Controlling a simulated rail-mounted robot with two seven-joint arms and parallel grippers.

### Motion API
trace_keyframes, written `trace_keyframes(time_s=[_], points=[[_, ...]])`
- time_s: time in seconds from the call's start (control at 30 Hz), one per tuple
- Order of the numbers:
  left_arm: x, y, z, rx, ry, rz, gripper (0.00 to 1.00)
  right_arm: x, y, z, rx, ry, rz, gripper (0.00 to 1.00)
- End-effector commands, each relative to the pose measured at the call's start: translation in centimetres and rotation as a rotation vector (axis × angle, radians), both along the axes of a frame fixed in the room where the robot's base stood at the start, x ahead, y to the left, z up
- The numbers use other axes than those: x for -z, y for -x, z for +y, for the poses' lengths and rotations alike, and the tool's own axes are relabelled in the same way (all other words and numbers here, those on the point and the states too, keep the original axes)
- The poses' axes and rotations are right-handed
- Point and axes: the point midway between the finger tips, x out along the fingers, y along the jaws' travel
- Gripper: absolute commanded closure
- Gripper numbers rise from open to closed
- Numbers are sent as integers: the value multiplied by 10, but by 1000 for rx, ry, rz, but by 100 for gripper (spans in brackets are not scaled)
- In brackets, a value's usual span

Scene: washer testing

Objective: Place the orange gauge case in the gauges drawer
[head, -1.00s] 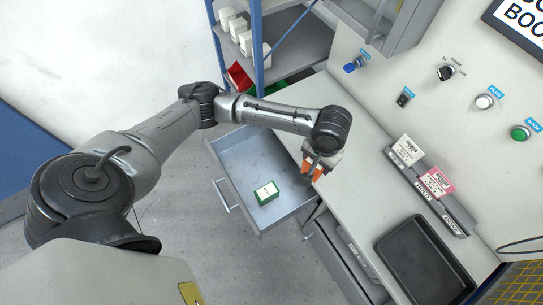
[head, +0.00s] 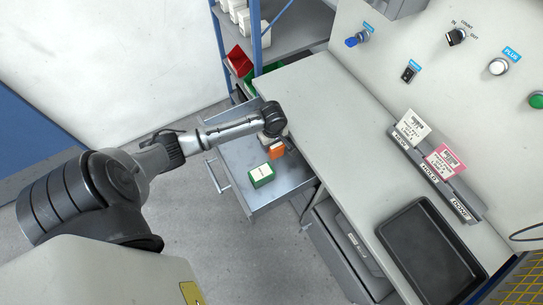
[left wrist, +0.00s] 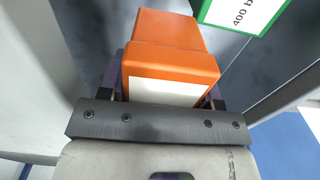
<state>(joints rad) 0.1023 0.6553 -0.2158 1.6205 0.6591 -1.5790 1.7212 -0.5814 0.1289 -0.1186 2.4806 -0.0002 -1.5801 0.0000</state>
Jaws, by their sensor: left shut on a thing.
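The orange gauge case (head: 277,151) is held by my left gripper (head: 275,144) over the open drawer (head: 237,157), near its back right side. In the left wrist view, the orange case (left wrist: 170,65) with a white label sits between the fingers of the shut left gripper (left wrist: 165,88). A green and white case (head: 261,175) lies in the drawer in front of the orange one; its label and green edge also show in the left wrist view (left wrist: 245,14). I cannot tell whether the orange case touches the drawer floor. My right gripper is not in view.
The worktop (head: 335,130) borders the drawer on the right. A black tray (head: 430,255) and a card rack (head: 435,170) with cards stand on it. A second grey drawer (head: 345,250) shows below the worktop. A blue-posted shelf (head: 285,35) stands behind.

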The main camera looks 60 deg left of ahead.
Motion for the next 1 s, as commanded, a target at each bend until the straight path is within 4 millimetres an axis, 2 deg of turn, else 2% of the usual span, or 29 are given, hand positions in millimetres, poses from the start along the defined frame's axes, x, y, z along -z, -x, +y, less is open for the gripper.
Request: trace_keyframes(time_s=[0.03,0.23,0.53,0.8,1.0], points=[[13,1,1,-8,1,4,73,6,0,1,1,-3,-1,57],[42,1,1,-10,1,2,73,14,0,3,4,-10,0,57],[59,1,1,-7,0,2,73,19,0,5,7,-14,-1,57],[89,1,1,-6,0,2,73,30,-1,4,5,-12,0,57],[89,0,1,-5,0,0,73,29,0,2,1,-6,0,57]])
